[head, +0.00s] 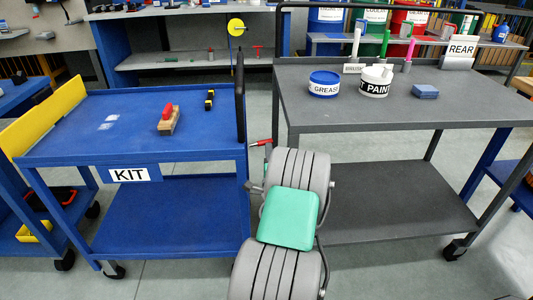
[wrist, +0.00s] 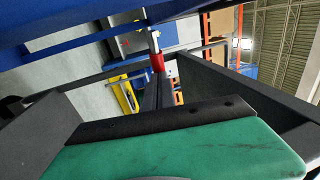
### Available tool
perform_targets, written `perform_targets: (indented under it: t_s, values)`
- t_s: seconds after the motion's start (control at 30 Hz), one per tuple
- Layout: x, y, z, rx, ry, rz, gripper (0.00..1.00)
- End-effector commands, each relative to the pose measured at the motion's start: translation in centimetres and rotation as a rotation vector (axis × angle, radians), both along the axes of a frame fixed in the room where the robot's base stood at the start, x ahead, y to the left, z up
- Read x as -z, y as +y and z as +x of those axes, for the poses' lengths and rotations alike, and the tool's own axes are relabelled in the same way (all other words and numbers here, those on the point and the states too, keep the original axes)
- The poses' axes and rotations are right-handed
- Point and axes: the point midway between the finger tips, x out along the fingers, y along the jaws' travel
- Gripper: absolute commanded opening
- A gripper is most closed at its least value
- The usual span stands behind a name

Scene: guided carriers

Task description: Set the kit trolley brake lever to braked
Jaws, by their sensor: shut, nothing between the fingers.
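The blue kit trolley (head: 70,150) stands at the left, with a KIT label on its front. A lever with a red grip (head: 262,142) sticks out to the right from the trolley's right side; I take it for the brake lever. In the wrist view the red grip (wrist: 157,62) sits on a pale metal shaft. My gripper (wrist: 158,78) is shut and empty, its dark fingertips close to the red grip; I cannot tell whether they touch it. In the head view my arm mostly hides the gripper. No brake marking is readable, so the lever's setting is unclear.
A grey trolley (head: 300,110) marked REAR stands close on the right, carrying a grease tub (head: 324,84), a paint tub (head: 375,81) and a blue box (head: 425,91). My arm fills the narrow gap between the trolleys. A red-and-wood brush (head: 169,121) lies on the kit trolley.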

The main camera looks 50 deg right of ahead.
Motion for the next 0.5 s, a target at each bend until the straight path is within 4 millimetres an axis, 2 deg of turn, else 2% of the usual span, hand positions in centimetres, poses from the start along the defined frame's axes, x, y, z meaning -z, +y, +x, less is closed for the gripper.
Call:
perform_targets:
  t_s: [0.27,0.5]
  values:
    - [0.2,0.2,-0.1,0.000,0.001,0.001,0.00]
    - [1.2,2.7,-2.4,0.001,-0.001,0.001,0.00]
